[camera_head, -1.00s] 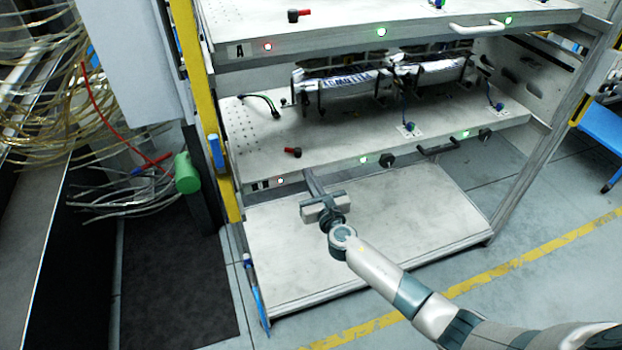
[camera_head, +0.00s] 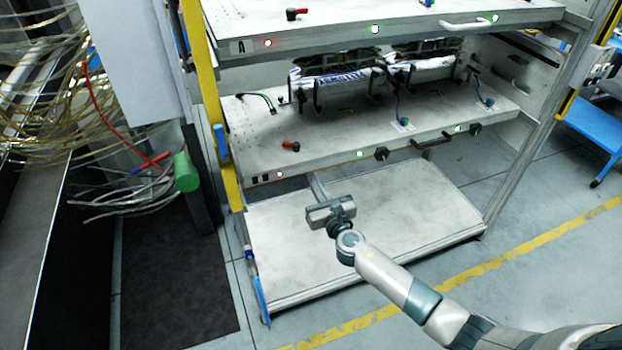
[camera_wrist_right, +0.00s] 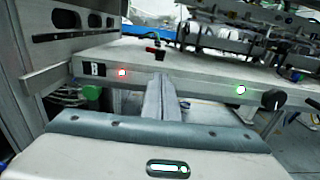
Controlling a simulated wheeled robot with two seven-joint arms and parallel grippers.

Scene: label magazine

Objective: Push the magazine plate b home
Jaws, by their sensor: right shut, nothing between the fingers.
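Magazine plate b (camera_head: 330,133) is the light grey middle shelf of the rack. Its front edge carries a B label (camera_wrist_right: 94,68), a lit red lamp, green lamps and a black handle (camera_head: 432,142). My right gripper (camera_head: 317,182) is shut and empty, in front of the left part of that front edge, fingers pointing at it. In the right wrist view the finger tips (camera_wrist_right: 160,84) overlap the edge, just right of the red lamp. I cannot tell whether they touch it. My left gripper is out of view.
Plate A (camera_head: 330,38) lies above, with a white handle. Silver assemblies (camera_head: 345,88) sit on plate b at the back. A bare lower shelf (camera_head: 400,215) lies below. A yellow post (camera_head: 208,110) stands at the left. Loose cables (camera_head: 50,90) hang farther left.

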